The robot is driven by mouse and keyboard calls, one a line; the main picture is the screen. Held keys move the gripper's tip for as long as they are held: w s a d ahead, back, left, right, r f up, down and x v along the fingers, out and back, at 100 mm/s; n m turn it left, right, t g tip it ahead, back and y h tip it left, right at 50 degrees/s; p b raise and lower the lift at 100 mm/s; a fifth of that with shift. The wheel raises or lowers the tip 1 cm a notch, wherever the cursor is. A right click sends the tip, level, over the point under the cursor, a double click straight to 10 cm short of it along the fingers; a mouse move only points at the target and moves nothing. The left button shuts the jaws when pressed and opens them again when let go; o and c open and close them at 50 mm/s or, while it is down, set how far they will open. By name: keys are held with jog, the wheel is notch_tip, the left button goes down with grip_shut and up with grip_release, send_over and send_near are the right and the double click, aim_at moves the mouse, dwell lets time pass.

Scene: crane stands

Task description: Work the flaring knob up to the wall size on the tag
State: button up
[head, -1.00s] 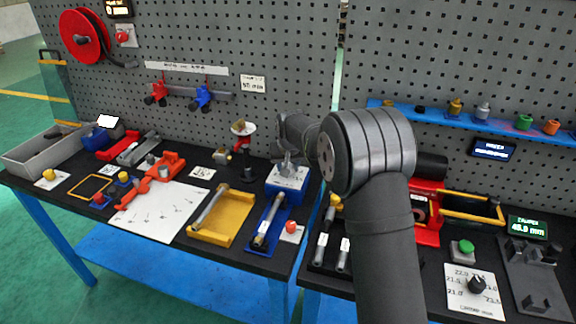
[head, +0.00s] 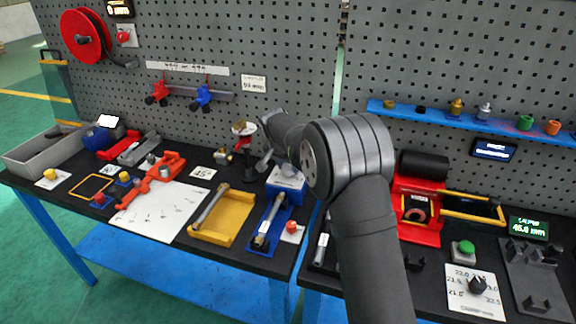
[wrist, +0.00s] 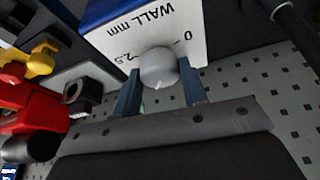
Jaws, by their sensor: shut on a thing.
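The flaring knob (wrist: 158,68) is a pale grey round knob with a small pointer, on a white face marked "WALL mm" (wrist: 150,30). The figures 0 and 2.5 show beside it. In the wrist view, my gripper (wrist: 159,78) is shut on the knob, one blue-grey finger on each side. The pointer points toward my gripper's palm. In the head view, the white-topped blue flaring block (head: 286,178) stands behind the table's middle, with my wrist at it and the knob hidden. A small white tag (head: 253,84) hangs on the pegboard; its writing is too small to read surely.
A yellow tray (head: 222,218) and a blue tray (head: 268,225) lie in front of the block. A black post (head: 249,170) stands just left of it. A red machine (head: 417,210) stands right of my arm. The pegboard rises close behind.

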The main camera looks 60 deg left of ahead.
jog(key=shift+m, duration=0.6)
jog(key=shift+h, duration=0.3)
jog(key=o, duration=1)
jog(key=shift+c, duration=0.2)
jog(key=shift+r, duration=0.1)
jog(key=v, duration=1.7)
jog(key=shift+s, duration=0.3)
jog(key=x, duration=1.7)
jog(key=shift+w, duration=0.3)
